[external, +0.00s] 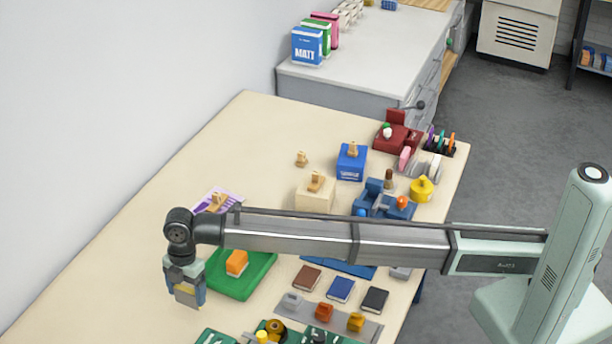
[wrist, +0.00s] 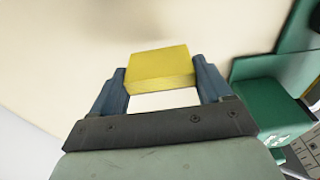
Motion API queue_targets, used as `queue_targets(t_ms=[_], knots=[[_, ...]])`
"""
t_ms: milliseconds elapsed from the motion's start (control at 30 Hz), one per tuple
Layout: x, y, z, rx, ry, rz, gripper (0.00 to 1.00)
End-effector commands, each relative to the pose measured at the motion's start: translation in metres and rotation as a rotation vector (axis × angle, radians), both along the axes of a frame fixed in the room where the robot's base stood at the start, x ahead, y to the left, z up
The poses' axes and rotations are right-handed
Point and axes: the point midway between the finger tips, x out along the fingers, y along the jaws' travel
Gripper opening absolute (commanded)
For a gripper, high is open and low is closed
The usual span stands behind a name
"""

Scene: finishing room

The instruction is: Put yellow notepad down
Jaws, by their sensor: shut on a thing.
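The yellow notepad (wrist: 160,64) is a small thick block between the two fingers in the wrist view. My gripper (wrist: 162,82) is shut on it, with one blue finger at each side. In the external view my gripper (external: 187,301) points down at the left part of the table, left of the green mat. The notepad (external: 187,292) shows there only as a small yellow patch between the fingers. I cannot tell whether its underside touches the table.
The cream table (external: 120,270) is bare left of my gripper. A green mat (external: 255,278) with an orange block (external: 237,262) lies just to the right. Small notebooks (external: 341,289) and a grey tray (external: 370,330) lie further right. A purple-and-white sheet (external: 228,194) lies behind my arm.

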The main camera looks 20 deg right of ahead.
Motion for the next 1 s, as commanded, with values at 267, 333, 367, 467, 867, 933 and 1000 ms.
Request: queue_targets(t_ms=[267, 333, 367, 467, 867, 933, 1000], knots=[[0.000, 0.000, -0.028, 0.000, 0.000, 0.000, 0.48], [0.000, 0.000, -0.028, 0.000, 0.000, 0.000, 0.48], [0.000, 0.000, -0.028, 0.000, 0.000, 0.000, 0.48], [0.000, 0.000, -0.028, 0.000, 0.000, 0.000, 0.48], [0.000, 0.000, -0.031, 0.000, 0.000, 0.000, 0.99], [0.000, 0.000, -0.031, 0.000, 0.000, 0.000, 1.00], [0.000, 0.000, -0.031, 0.000, 0.000, 0.000, 1.00]])
